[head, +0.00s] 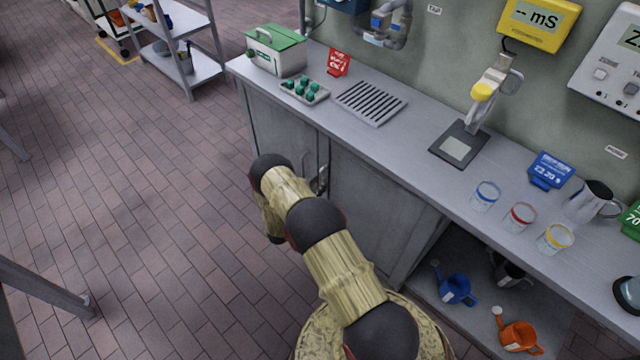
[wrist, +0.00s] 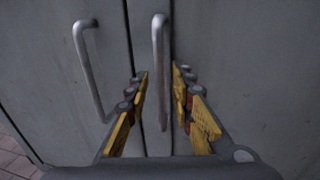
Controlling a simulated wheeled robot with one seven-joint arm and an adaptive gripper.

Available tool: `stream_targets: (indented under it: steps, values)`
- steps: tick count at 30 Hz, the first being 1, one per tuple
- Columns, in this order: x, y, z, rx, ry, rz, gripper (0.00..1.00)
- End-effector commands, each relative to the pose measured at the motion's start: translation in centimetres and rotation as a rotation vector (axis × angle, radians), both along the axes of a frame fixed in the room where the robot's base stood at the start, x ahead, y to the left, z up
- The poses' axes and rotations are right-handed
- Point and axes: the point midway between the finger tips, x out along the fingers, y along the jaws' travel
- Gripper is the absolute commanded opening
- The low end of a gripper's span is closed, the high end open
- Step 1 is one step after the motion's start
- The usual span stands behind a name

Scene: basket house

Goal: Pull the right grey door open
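The right grey door (head: 375,215) and the left grey door (head: 282,125) sit side by side under the counter, and both look closed or nearly so. In the wrist view the right door (wrist: 245,70) has an upright metal bar handle (wrist: 158,50). The left door (wrist: 55,45) has a similar handle (wrist: 88,75). My gripper (wrist: 160,74) is open, with one yellow-and-grey finger on each side of the right handle. I cannot tell whether either finger touches it. In the head view my arm hides most of the gripper and part of the doors.
The counter (head: 415,128) above the doors holds a scale, cups and a green-lidded box (head: 276,50). To the right, an open shelf holds a blue watering can (head: 455,288) and an orange one (head: 518,335). The tiled floor (head: 130,200) left of the cabinet is clear.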

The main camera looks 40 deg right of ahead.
Motion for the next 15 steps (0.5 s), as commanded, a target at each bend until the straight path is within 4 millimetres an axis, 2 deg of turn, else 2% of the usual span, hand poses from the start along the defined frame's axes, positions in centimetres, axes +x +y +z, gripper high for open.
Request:
stream_targets:
  steps: [6, 13, 15]
  values:
    - [0.37, -1.39, -0.01, 0.0, 0.0, -0.001, 0.24]
    - [0.41, -1.45, 0.05, 0.0, 0.001, 0.0, 0.24]
    - [0.41, -1.44, 0.05, 0.0, 0.0, 0.0, 0.21]
